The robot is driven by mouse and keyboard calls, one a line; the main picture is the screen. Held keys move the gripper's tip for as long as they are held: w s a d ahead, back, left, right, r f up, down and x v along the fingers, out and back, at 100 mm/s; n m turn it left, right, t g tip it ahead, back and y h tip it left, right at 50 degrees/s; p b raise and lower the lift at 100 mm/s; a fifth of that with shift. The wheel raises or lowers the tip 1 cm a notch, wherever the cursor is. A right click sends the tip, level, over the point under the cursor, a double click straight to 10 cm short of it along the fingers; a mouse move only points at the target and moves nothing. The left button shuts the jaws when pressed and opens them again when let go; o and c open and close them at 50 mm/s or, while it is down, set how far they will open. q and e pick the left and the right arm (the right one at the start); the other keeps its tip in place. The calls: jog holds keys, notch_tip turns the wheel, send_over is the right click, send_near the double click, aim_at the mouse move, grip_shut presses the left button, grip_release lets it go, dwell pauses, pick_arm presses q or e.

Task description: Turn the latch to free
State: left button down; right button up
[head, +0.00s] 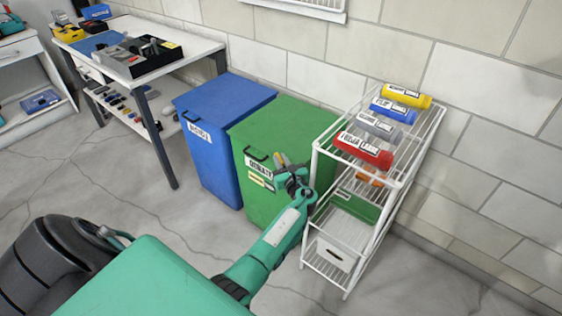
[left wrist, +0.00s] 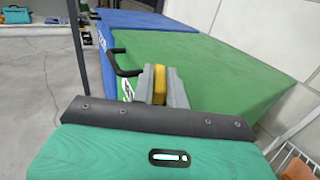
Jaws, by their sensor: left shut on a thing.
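My left gripper (head: 284,164) is at the front of the green bin (head: 290,121), by its upper right side. In the left wrist view its two grey fingers (left wrist: 160,88) are shut on a narrow yellow piece (left wrist: 159,80), which looks like the latch. The fingers hide most of it, so I cannot tell its exact angle. The green bin (left wrist: 215,70) lies just beyond the fingers. Its black handle (left wrist: 122,63) is to the left of them. The bin lid looks shut. My right gripper is not in view.
A blue bin (head: 215,120) stands left of the green one. A white wire rack (head: 318,150) stands close on the right, with several coloured bottles on top. A workbench (head: 190,50) is at the back left. The floor in front is clear.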

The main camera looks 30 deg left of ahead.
aim_at(281, 161)
pick_arm(q)
jog(key=c, duration=1.4)
grip_release()
